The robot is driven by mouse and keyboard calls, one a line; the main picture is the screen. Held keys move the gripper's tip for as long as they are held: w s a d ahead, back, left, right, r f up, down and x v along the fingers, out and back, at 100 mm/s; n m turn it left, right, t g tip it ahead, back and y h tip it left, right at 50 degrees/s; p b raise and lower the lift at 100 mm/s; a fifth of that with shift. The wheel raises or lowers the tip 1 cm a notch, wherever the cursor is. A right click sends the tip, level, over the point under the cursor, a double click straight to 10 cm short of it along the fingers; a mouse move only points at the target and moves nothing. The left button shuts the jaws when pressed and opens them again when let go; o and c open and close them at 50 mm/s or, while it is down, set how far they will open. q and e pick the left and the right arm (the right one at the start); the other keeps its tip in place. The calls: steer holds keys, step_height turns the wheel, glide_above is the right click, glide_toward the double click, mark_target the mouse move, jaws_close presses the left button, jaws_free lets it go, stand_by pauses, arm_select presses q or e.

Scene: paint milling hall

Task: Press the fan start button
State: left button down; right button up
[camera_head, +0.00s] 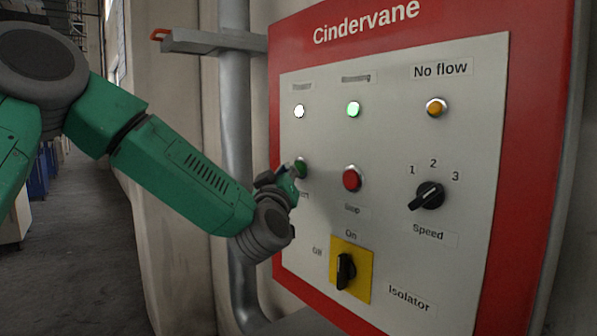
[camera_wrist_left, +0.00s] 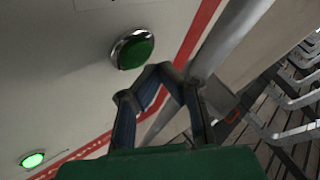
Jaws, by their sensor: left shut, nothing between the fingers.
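The green start button (camera_head: 303,166) is on the left of the control panel's grey face. Its label is partly hidden by my left gripper. In the left wrist view the green button (camera_wrist_left: 134,50) has a metal ring. My left gripper (camera_head: 288,172) is shut and empty, with its tips right by the button. In the wrist view its closed fingertips (camera_wrist_left: 162,70) are beside the button's rim; I cannot tell whether they touch. The Running lamp (camera_head: 353,109) glows green and the lamp left of it (camera_head: 299,111) glows white. My right gripper is not in view.
The red Stop button (camera_head: 352,178) is just right of the start button. The Speed knob (camera_head: 428,195), yellow-backed Isolator switch (camera_head: 346,271) and amber No flow lamp (camera_head: 436,107) are on the same panel. A vertical grey pipe (camera_head: 234,90) runs left of it.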

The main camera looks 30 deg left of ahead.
arm_select(q)
steer(key=shift+s+a, duration=0.3)
steer(key=shift+s, duration=0.45)
steer(key=shift+s+a, duration=0.35)
steer(key=shift+s, duration=0.45)
steer(key=shift+s+a, duration=0.3)
steer(key=shift+s, duration=0.45)
steer(key=s+d+f+m+g+h+b, duration=0.1)
steer(key=s+d+f+m+g+h, duration=0.15)
steer(key=f, duration=0.95)
steer(key=s+d+f+m+g+h, duration=0.2)
steer(key=d+f+g, duration=0.15)
steer(key=f, duration=0.85)
steer(key=s+d+f+m+g+h+b, duration=0.1)
steer(key=s+d+f+m+g+h, duration=0.15)
steer(key=f, duration=0.95)
steer(key=s+d+f+m+g+h+b, duration=0.15)
steer(key=s+f+g, duration=0.35)
steer(key=s+f, duration=0.8)
steer(key=s+f+m+g, duration=0.1)
steer(key=s+f+g, duration=0.2)
steer(key=s+f, duration=0.2)
steer(key=s+f+g, duration=0.3)
steer(key=s+f, duration=0.1)
steer(key=s, duration=0.8)
steer(key=shift+s+f+m+y, duration=0.15)
steer(key=shift+f+m+y, duration=0.2)
steer(key=shift+f+y, duration=0.1)
